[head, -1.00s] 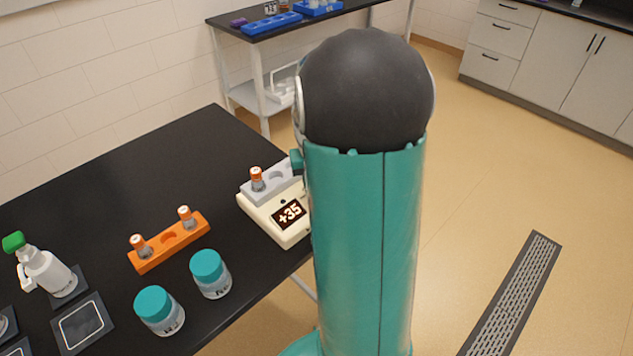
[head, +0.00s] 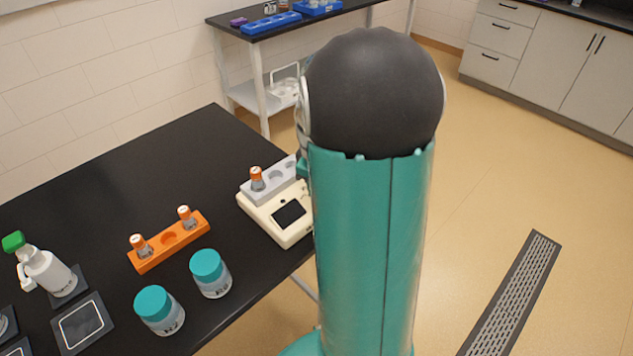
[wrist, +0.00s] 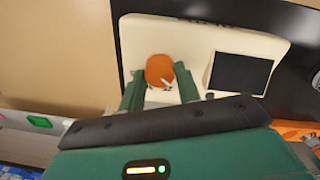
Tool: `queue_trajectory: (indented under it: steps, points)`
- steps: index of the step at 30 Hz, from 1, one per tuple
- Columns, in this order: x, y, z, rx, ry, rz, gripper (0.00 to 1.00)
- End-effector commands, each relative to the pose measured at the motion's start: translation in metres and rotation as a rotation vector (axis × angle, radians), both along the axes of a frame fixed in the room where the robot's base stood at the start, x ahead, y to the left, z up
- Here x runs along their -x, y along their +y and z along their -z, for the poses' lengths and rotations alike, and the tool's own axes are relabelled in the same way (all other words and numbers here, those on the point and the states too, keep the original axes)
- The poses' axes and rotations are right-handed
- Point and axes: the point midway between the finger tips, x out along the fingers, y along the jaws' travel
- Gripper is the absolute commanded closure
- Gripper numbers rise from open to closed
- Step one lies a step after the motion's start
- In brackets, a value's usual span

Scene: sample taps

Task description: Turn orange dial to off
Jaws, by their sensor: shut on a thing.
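The orange dial (wrist: 160,70) sits on the face of a cream device (wrist: 130,40) in the wrist view. My gripper (wrist: 160,82) has its two green fingers on either side of the dial, shut on it. A small white mark shows at the dial's near edge. The device's screen (wrist: 241,73) is dark and blank. In the head view the device (head: 262,222) stands at the table's right edge with its screen (head: 288,214) blank. There, my arm hides the dial and my gripper.
An orange rack (head: 165,250) holds two vials. Two teal-lidded jars (head: 210,273) and a green-topped bottle (head: 45,272) stand to the left. The table's back is clear.

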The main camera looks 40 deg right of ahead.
Motion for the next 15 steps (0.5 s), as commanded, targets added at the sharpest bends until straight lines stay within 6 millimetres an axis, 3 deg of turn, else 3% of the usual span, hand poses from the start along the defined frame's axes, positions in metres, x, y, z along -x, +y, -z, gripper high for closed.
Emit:
queue_trajectory:
  steps: [15]
  points:
    - [0.0001,-0.0005,-0.0009,0.000,-0.001,-0.257,0.90]
